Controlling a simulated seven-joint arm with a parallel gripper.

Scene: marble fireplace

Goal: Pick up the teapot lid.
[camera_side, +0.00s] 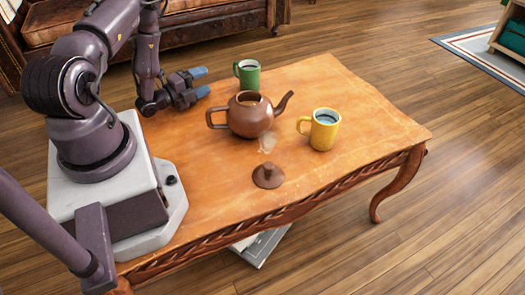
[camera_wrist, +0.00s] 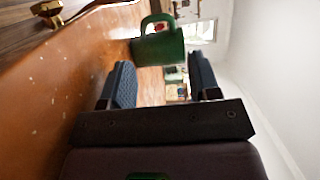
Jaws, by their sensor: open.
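The brown teapot lid (camera_side: 268,176) lies on the wooden table (camera_side: 330,85) near its front edge, knob up. The brown teapot (camera_side: 250,116) stands behind it, its top open, its spout to the right and its handle to the left. My gripper (camera_side: 202,82) is at the left rear of the table, left of the teapot and well away from the lid. Its fingers are apart with nothing between them. In the wrist view my gripper (camera_wrist: 162,85) points toward the green mug (camera_wrist: 158,45), which is beyond the fingertips. The lid is not in the wrist view.
A yellow mug (camera_side: 322,130) with liquid stands right of the teapot. The green mug (camera_side: 247,75) stands behind the teapot. A pale patch (camera_side: 267,142) shows between teapot and lid. The tabletop around the lid is clear. A sofa (camera_side: 170,30) is behind the table.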

